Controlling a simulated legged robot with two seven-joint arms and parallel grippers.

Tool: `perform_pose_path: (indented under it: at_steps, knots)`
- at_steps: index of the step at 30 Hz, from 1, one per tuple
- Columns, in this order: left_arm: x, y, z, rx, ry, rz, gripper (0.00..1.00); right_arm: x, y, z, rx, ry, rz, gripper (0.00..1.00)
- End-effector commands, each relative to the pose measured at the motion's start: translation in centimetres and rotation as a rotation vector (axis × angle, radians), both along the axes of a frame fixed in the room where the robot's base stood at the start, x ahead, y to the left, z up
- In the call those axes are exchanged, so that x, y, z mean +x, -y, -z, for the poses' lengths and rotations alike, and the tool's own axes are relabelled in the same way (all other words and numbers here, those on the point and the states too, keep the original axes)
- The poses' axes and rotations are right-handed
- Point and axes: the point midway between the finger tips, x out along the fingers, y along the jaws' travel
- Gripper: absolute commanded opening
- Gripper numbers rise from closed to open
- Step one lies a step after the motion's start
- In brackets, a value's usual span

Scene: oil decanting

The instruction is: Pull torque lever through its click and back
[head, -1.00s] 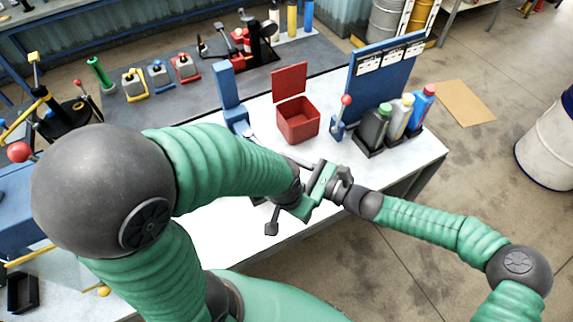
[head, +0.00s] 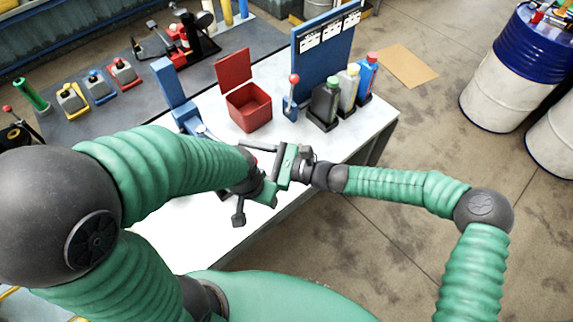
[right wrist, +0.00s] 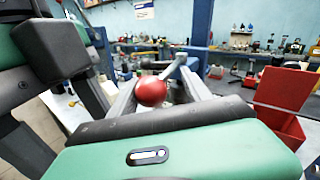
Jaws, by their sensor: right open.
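The torque lever's red ball knob (right wrist: 151,91) sits between the fingers of my right gripper (right wrist: 158,80) in the right wrist view. Its grey rod runs away toward a pivot near a blue post, which also shows in the head view (head: 171,82). My right gripper is open around the knob; I cannot tell whether a finger touches it.
A red open-lidded box (head: 249,107) stands behind the grippers. Right of it are a small red-knobbed lever (head: 293,95), several bottles (head: 326,100) and a blue board (head: 325,60). The white bench's front (head: 190,235) is clear.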

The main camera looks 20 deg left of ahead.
Motion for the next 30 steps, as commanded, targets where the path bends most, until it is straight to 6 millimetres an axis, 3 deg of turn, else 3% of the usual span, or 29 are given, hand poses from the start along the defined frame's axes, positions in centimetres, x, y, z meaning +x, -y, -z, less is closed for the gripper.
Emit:
perform_pose_path:
  at_steps: [9, 15, 20, 27, 30]
  knots:
    - [0.0, 0.0, 3.4, 0.000, 0.000, 0.000, 0.57, 0.9, 8.8, 0.6, -0.005, 0.005, 0.003, 0.57]
    - [0.0, 0.0, 4.5, 0.000, 0.000, 0.000, 0.57, 1.3, 13.4, 0.3, -0.004, 0.004, -0.001, 0.57]
    - [0.0, 0.0, 4.7, 0.000, 0.000, 0.000, 0.57, 1.3, 14.9, 0.1, -0.004, 0.002, -0.004, 0.57]
    - [0.0, 0.0, 4.6, 0.000, 0.000, 0.000, 0.57, 1.3, 15.0, 0.1, -0.004, 0.001, -0.005, 0.57]
    - [0.0, 0.0, 4.8, 0.000, 0.000, 0.000, 0.57, 0.7, 15.0, 1.0, -0.035, 0.019, -0.021, 0.44]
